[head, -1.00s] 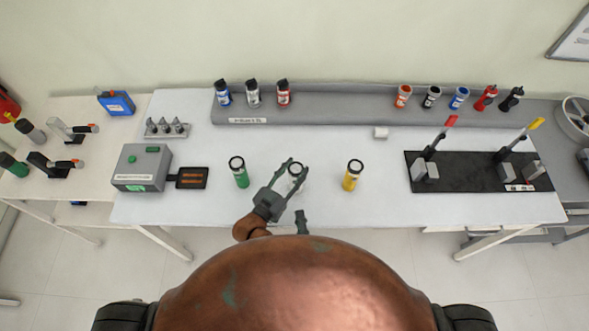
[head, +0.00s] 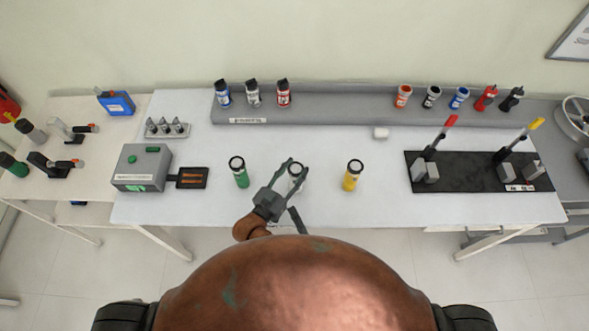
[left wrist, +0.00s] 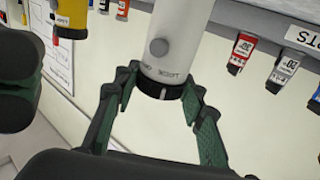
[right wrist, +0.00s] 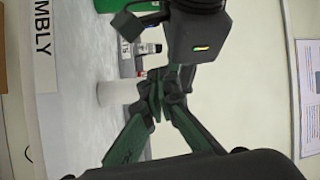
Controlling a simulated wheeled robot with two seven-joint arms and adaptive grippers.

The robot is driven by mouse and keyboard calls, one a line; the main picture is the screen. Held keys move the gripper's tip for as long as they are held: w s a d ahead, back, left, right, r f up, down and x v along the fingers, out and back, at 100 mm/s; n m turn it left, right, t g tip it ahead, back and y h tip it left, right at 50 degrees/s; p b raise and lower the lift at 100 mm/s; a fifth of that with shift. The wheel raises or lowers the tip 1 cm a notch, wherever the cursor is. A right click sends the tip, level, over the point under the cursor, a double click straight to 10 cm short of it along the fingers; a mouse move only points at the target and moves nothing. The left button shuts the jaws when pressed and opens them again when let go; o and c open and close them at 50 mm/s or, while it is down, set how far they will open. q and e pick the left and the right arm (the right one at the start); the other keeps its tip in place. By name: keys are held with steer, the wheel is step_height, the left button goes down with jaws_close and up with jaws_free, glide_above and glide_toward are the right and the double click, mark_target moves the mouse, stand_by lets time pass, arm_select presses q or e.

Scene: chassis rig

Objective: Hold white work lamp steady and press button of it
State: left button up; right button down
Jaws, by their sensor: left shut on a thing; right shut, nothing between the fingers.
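The white work lamp (head: 294,173) stands upright in the front middle of the table in the head view. My left gripper (head: 292,170) is closed around it. In the left wrist view the lamp (left wrist: 182,22) appears upside down, with a round grey button (left wrist: 158,47) on its side and a dark ring at the end between my fingers. My right gripper (head: 292,209) is shut and empty, just in front of the lamp. In the right wrist view its closed fingertips (right wrist: 160,92) partly cover a white cylinder (right wrist: 118,92), apparently the lamp; the button is not visible there.
A green lamp (head: 241,176) stands left of the white one and a yellow lamp (head: 352,178) stands right. A grey box (head: 142,168) is further left, a black board with levers (head: 470,178) at right. A grey shelf (head: 340,108) with bottles runs along the back.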

steer(key=w+d+n+g+y, duration=0.1)
steer(key=w+n+g, duration=0.3)
steer(key=w+n, duration=0.3)
steer(key=shift+w+f+n+g+y, duration=0.15)
steer(key=shift+w+n+g+y, duration=0.15)
steer(key=shift+n, duration=1.3)
steer(key=shift+w+d, duration=0.1)
stand_by(0.4)
